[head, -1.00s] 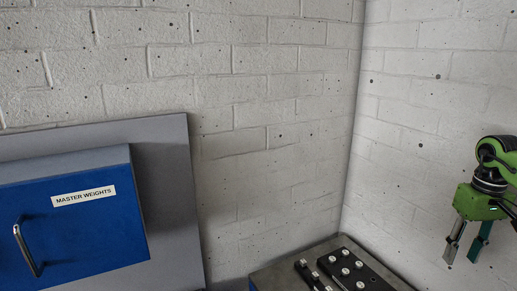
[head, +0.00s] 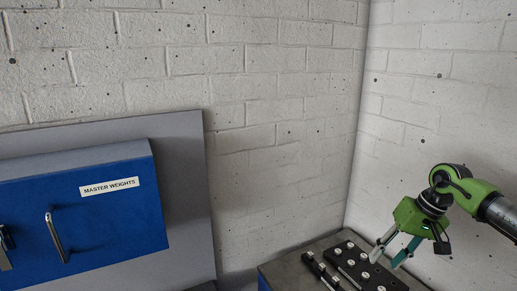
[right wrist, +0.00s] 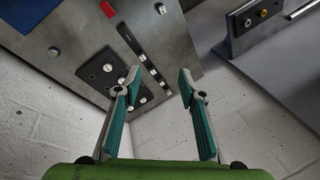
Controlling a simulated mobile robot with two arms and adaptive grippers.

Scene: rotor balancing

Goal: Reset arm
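My right gripper (head: 387,257) is at the right in the head view, tilted down to the left, with its fingers above or in front of the black block with pale knobs. In the right wrist view my right gripper (right wrist: 160,82) has its two teal-padded fingers spread apart with nothing between them. A small grey and dark metal part (head: 5,248) shows at the left edge of the head view, in front of the blue cabinet; it may be a fingertip of my left gripper, but too little shows to be sure.
A blue cabinet (head: 110,220) labelled MASTER WEIGHTS, with a metal handle (head: 56,238), is on a grey panel (head: 185,180) at the left. A grey bench top (head: 283,272) carries a black block (head: 372,272) and a narrow black strip (head: 318,270) with knobs. White brick walls meet behind.

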